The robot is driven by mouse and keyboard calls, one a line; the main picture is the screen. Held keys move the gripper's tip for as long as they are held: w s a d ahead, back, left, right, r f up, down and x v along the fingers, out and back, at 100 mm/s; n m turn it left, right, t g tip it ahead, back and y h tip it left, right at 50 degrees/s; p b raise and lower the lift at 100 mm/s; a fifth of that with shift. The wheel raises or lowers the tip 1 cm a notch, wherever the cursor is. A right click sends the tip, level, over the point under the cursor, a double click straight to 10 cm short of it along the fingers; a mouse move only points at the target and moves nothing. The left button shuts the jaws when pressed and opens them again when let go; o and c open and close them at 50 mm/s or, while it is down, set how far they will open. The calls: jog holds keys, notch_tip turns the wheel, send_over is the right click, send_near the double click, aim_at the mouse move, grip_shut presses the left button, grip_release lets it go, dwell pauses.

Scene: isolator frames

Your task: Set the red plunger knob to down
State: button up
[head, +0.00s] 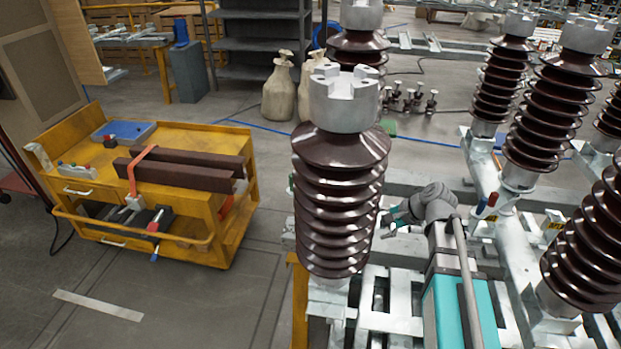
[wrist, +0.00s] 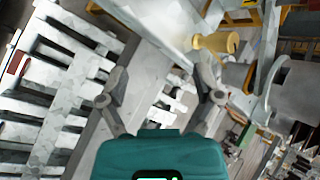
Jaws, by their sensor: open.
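No red plunger knob can be made out for certain. A small red-tipped piece (head: 492,200) with a blue part beside it stands on the grey frame, right of my arm in the head view. A small red piece (wrist: 18,63) shows at the left edge of the wrist view; I cannot tell whether it is the same one. My gripper (head: 390,220) is beside the front brown insulator, which partly hides it. In the wrist view my gripper (wrist: 160,88) has its fingers spread wide, with nothing between them. A yellowish knob-like cylinder (wrist: 217,43) lies beyond the right finger.
The brown ribbed insulator (head: 338,200) stands close left of my gripper. More insulators (head: 548,125) stand on the grey metal frame (head: 480,180) to the right. A yellow cart (head: 85,205) with dark bars and tools is at the left. The floor between is clear.

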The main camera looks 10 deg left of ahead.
jog(key=w+a+r+m+t+y+b, duration=0.2)
jog(key=w+a+r+m+y+b, duration=0.3)
jog(key=w+a+m+y+b, duration=0.3)
jog(key=w+a+m+y, duration=0.1)
jog(key=w+m, duration=0.2)
jog(key=m, duration=0.1)
jog(key=shift+w+a, duration=0.25)
jog(key=shift+a, duration=0.05)
jog(key=shift+a, duration=0.2)
jog(key=w+a, duration=0.1)
jog(key=a, duration=0.3)
jog(key=w+a, duration=0.1)
jog(key=a, duration=0.3)
jog(key=w+a, duration=0.1)
jog(key=a, duration=0.4)
jog(key=shift+f, duration=0.1)
grip_shut()
